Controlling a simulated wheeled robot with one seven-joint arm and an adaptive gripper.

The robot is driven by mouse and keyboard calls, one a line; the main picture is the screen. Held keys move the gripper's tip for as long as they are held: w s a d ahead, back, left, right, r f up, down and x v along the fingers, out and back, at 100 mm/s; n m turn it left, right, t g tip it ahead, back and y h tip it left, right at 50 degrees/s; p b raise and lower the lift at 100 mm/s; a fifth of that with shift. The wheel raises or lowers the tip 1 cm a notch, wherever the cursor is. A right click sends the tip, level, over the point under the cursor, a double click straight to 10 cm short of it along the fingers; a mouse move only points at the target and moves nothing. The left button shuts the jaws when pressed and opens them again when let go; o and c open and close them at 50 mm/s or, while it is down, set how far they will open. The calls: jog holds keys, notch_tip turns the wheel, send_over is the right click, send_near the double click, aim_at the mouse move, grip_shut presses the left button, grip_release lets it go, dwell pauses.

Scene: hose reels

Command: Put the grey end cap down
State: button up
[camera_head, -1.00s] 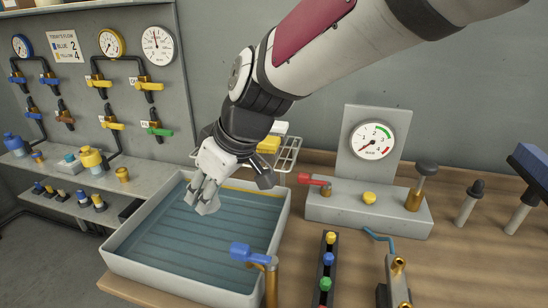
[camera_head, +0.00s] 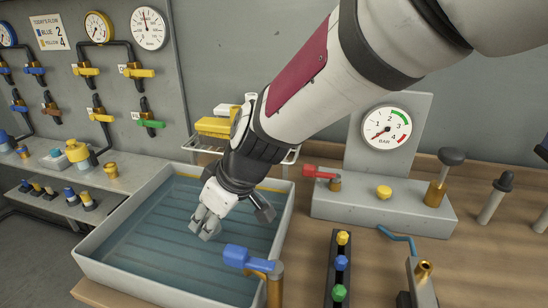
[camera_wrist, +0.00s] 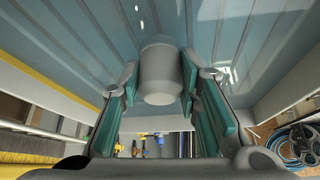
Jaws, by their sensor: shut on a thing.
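The grey end cap (camera_wrist: 160,76) is between the two finger pads of my gripper (camera_wrist: 160,92) in the wrist view. My gripper is shut on it, with a finger on each side. In the head view my gripper (camera_head: 206,226) points down over the water-filled basin (camera_head: 84,267), right of its middle. The cap cannot be made out clearly there among the pale fingers. I cannot tell whether the cap touches the water.
A blue-handled tap (camera_head: 247,259) stands at the basin's front right. A wire rack (camera_head: 290,156) with yellow items is behind. A gauge block (camera_head: 345,204) with a red lever (camera_head: 320,173) stands to the right. A shelf (camera_head: 122,180) with fittings lies left.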

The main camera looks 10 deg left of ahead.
jog(key=shift+f, duration=1.05)
jog(key=shift+f+b, duration=0.15)
jog(key=shift+b, duration=0.25)
jog(key=o, duration=1.1)
jog(key=shift+c, duration=0.2)
